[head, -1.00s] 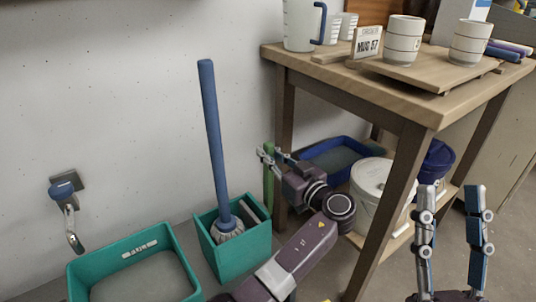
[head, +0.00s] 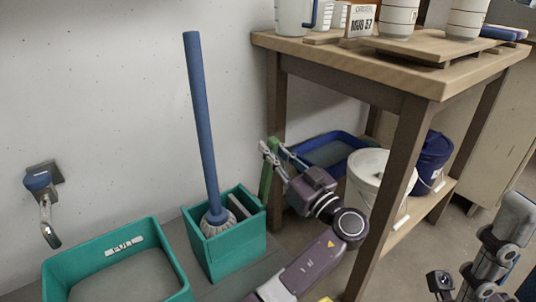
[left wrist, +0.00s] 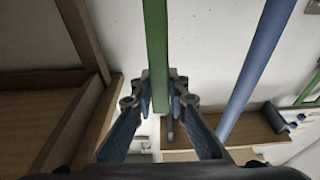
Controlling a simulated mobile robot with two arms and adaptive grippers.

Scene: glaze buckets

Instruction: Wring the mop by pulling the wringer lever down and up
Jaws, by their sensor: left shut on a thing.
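The mop, with a long blue handle (head: 202,120) and a pale grey head (head: 217,222), stands nearly upright, leaning slightly, in a teal bucket (head: 238,254). A green wringer lever (head: 266,186) rises at the bucket's right side, tilted a little to the right. My left gripper (head: 275,156) is shut on the upper part of the lever. In the left wrist view the green lever (left wrist: 157,50) runs between the fingers (left wrist: 160,105), and the blue mop handle (left wrist: 258,65) is beside it, apart. My right gripper (head: 474,262) is partly in view at the lower right, its fingers apart and empty.

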